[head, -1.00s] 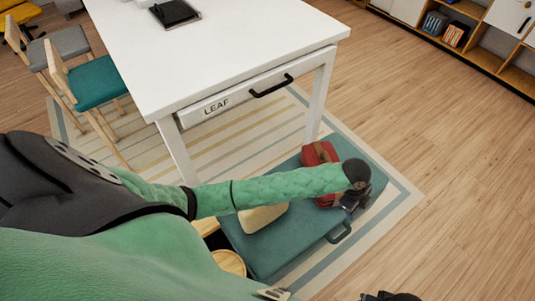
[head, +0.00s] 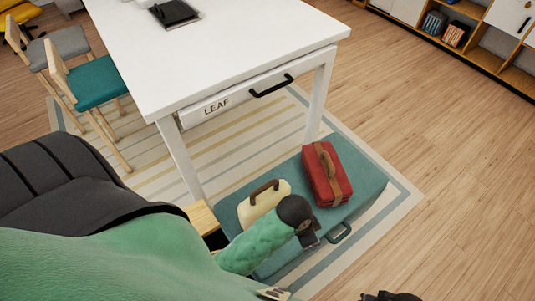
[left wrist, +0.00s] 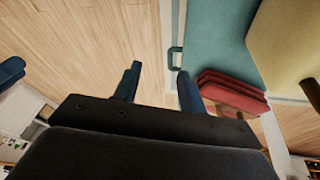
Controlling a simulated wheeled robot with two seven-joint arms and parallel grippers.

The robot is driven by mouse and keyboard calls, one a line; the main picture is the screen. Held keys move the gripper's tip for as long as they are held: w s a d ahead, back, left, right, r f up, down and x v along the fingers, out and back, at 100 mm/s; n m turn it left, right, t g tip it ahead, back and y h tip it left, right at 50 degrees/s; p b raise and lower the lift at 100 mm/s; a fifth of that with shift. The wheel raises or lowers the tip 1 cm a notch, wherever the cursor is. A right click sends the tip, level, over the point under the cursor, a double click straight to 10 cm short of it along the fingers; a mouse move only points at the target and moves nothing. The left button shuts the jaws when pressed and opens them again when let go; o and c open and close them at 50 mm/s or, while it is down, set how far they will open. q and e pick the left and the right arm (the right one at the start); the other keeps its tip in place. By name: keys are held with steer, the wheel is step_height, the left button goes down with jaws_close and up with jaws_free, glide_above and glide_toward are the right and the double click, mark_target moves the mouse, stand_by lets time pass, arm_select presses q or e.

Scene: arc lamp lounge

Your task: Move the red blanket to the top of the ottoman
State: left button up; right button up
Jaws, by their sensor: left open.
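The red blanket (head: 337,183) is a folded bundle with a brown strap and handle. It rests on the far right part of the teal ottoman (head: 367,178) and also shows in the left wrist view (left wrist: 228,92). My left gripper (head: 310,241) is over the near part of the ottoman, apart from the red blanket. In the left wrist view its two fingers (left wrist: 160,72) are spread with nothing between them. A dark piece at the bottom edge may be my right gripper (head: 388,297); its fingers cannot be made out.
A cream bundle (head: 262,207) with a brown handle stands on the ottoman left of the red blanket. A white table (head: 220,55) with a drawer marked LEAF (head: 240,100) is behind. Teal and grey chairs stand left. The wooden floor at right is clear.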

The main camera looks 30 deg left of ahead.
arm_select(q)
steer(key=s+a+n+y, duration=0.1)
steer(key=s+a+n, duration=0.4)
steer(key=s+a, duration=0.4)
steer(key=shift+r+n+y, duration=0.3)
steer(key=shift+y, duration=0.1)
steer(key=shift+d, duration=0.1)
steer(key=shift+c, duration=0.5)
steer(key=shift+s, duration=0.1)
